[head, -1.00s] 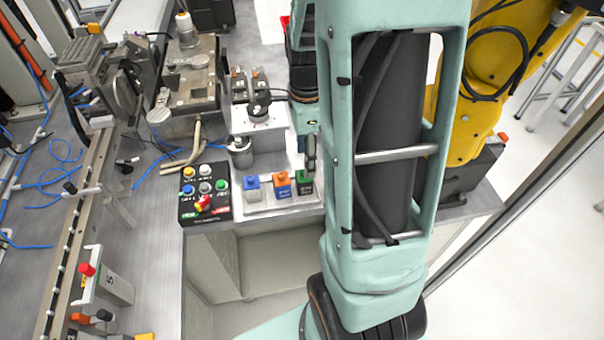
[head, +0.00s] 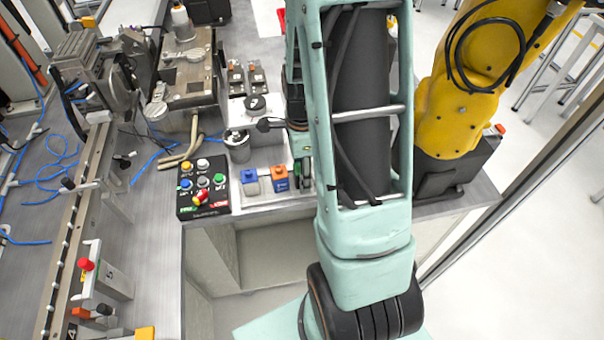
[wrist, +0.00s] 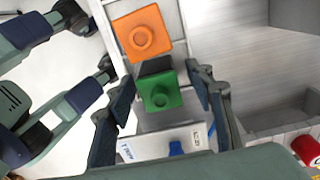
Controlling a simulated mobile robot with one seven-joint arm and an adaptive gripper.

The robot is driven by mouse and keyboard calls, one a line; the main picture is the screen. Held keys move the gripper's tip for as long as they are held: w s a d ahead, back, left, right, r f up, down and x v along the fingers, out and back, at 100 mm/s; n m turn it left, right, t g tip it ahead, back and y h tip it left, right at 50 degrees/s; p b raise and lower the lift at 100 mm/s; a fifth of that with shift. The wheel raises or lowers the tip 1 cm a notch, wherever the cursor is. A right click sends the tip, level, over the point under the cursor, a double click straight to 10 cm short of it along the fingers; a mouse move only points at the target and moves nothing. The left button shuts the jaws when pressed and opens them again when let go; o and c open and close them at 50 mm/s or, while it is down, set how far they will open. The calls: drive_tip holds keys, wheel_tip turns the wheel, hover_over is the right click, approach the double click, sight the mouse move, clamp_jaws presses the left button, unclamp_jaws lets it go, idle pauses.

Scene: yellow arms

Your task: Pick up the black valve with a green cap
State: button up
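The black valve with a green cap (wrist: 160,92) stands upright in the wrist view, in the row beside the orange-capped valve (wrist: 142,36). My gripper (wrist: 161,90) is open. Its two dark fingers are on either side of the green cap, with a gap to it on both sides. Whether the fingertips are down at the valve's height I cannot tell. In the head view my arm and gripper cover most of the green-capped valve. The orange-capped valve (head: 279,178) and a blue-capped valve (head: 250,181) show to its left.
A black button box (head: 203,188) lies left of the valves. A grey metal cylinder (head: 238,146) stands behind them. A yellow robot arm (head: 467,80) stands on the right. An open recess (head: 277,258) lies in front of the valve row.

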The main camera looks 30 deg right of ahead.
drive_tip(key=c, duration=1.2)
drive_tip(key=shift+o, duration=0.2)
drive_tip(key=shift+r, duration=0.1)
